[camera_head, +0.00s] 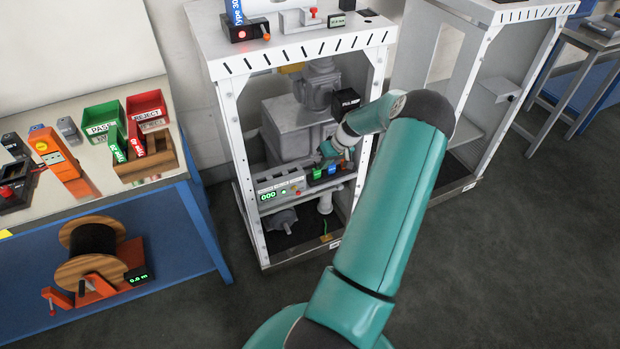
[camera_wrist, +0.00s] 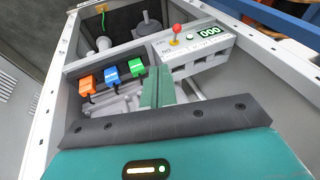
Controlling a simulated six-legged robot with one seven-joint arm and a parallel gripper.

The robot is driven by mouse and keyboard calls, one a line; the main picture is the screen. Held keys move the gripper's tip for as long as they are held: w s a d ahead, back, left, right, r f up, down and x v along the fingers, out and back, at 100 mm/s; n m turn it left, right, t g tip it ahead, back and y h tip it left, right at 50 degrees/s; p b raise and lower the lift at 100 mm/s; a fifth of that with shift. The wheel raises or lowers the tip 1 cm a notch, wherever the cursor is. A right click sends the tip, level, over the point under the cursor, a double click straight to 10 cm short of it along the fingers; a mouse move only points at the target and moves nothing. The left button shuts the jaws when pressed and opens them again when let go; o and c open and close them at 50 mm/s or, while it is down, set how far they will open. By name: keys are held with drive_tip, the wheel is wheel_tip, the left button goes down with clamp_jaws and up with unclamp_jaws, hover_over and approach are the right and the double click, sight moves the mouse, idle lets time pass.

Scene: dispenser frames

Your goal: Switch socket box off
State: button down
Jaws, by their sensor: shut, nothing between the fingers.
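The socket box is a light grey box (camera_head: 279,181) inside the left machine frame, with a green "000" display. In the wrist view the socket box (camera_wrist: 187,52) is at upper right, with a lever (camera_wrist: 176,32) with a red ball knob on its top and dark openings along its side. The lever appears to stand up; which setting that means I cannot tell. My gripper (camera_wrist: 158,82) is shut and empty, its teal fingers pointing toward the area beside the box, apart from the lever. In the head view my gripper (camera_head: 328,150) is above and right of the box, partly hidden by my wrist.
Orange (camera_wrist: 90,82), blue (camera_wrist: 112,75) and green (camera_wrist: 135,67) tagged plugs stand in a row beside the box. Grey machinery (camera_head: 290,125) is behind it. Frame posts (camera_head: 240,160) bound the space. A blue bench (camera_head: 190,230) stands to the left.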

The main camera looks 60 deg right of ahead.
approach(297, 192)
drive_tip(key=d+f, duration=0.4)
drive_tip(key=shift+w+a+f, duration=0.55)
drive_tip(key=shift+a+f, duration=0.05)
drive_tip(key=shift+a, duration=0.15)
drive_tip(key=shift+w+a+f, duration=0.55)
drive_tip(key=shift+a, duration=0.2)
drive_tip(key=shift+s+f, duration=0.15)
